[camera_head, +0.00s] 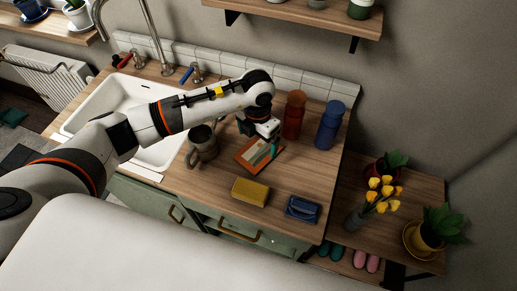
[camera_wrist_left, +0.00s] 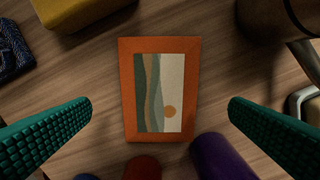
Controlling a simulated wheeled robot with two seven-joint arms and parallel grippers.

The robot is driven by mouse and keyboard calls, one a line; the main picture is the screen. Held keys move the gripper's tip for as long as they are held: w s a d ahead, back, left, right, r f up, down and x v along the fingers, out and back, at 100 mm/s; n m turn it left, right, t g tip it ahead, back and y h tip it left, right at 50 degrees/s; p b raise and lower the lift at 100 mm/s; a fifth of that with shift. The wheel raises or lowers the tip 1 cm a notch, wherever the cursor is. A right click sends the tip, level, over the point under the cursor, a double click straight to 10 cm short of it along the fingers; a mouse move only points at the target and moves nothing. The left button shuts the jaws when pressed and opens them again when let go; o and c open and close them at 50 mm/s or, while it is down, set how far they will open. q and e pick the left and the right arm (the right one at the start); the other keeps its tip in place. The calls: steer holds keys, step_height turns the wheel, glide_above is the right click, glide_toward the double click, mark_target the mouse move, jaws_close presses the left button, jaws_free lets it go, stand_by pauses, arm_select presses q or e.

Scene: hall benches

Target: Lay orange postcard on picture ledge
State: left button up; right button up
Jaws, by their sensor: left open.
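The orange postcard (camera_head: 251,158) lies flat on the wooden counter, with an orange border and a landscape picture. In the left wrist view the postcard (camera_wrist_left: 127,75) lies centred between the two green fingers, with bare wood on both sides. My left gripper (camera_head: 272,146) is above the postcard's far right part and hides some of it; in the wrist view the gripper (camera_wrist_left: 160,104) is open and empty. A wooden wall shelf (camera_head: 285,13) runs along the top of the head view; I cannot tell whether it is the picture ledge. My right gripper is not in view.
A metal mug (camera_head: 204,145) stands left of the postcard, red (camera_head: 294,115) and blue (camera_head: 329,125) bottles behind and to the right. A yellow block (camera_head: 251,192) and dark blue pouch (camera_head: 303,209) lie nearer the front. The sink (camera_head: 122,104) is left; potted plants stand right.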

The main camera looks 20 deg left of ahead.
mark_target(258, 151)
arm_select(q)
steer(key=shift+f, duration=0.35)
step_height(258, 151, down, 4)
steer(key=shift+w+d+r+p, duration=0.1)
steer(key=shift+r+p, duration=0.05)
steer(key=shift+p, duration=0.85)
steer(key=shift+f, duration=0.45)
steer(key=shift+f, duration=0.1)
steer(key=shift+c, duration=0.6)
steer(key=c, duration=0.8)
steer(key=shift+c, duration=0.2)
